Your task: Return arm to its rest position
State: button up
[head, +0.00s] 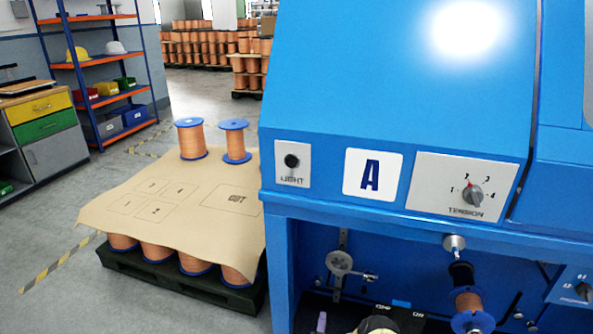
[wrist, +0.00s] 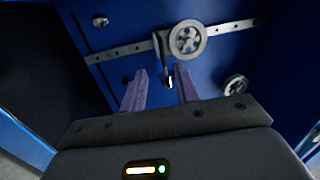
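My gripper (wrist: 160,78) shows in the wrist view with its two purple fingers spread apart and nothing held between them. It points toward the blue inside wall of the machine. Beyond the fingertips is a grey spoked pulley (wrist: 187,40) on a slotted metal bar (wrist: 125,51). A small hooked metal end hangs below it, seen through the gap between the fingers; I cannot tell its distance from them. In the head view the pulley (head: 339,263) shows under the machine's front panel.
The blue machine (head: 400,100) has a tension knob (head: 472,195) and a light knob (head: 291,161). A copper spool (head: 468,302) hangs inside it at right. A second small wheel (wrist: 236,85) is at right.

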jog(key=w+a+r+n+g+y, duration=0.2)
jog(key=w+a+r+n+y, duration=0.15)
jog(key=r+n, duration=0.3)
jog(key=w+a+r+n+g+y, duration=0.25)
jog(key=w+r+n+y, duration=0.2)
jog(key=r, duration=0.25)
jog(key=s+d+r+n+g+h, duration=0.1)
jog(key=s+d+r+n+g, duration=0.3)
jog(key=s+r, duration=0.45)
jog(key=s+d+r+n+g+h, duration=0.1)
jog(key=s+d+r+n+g, duration=0.3)
jog(key=s+r, duration=0.45)
jog(key=s+d+r+n+g+h, duration=0.1)
jog(key=s+d+r+g, duration=0.15)
jog(key=s, duration=0.65)
jog(key=s+d+r+g, duration=0.1)
jog(key=s+r, duration=0.2)
jog(key=s, duration=0.6)
jog(key=w+r+p+v, duration=0.1)
jog(key=w+p+v, duration=0.2)
jog(key=p+v, duration=1.2)
jog(key=w+r+p+v, duration=0.1)
jog(key=w+p+v, duration=0.3)
jog(key=p+v, duration=1.2)
jog(key=shift+w+p, duration=0.3)
jog(key=shift+p, duration=0.6)
jog(key=shift+f, duration=0.15)
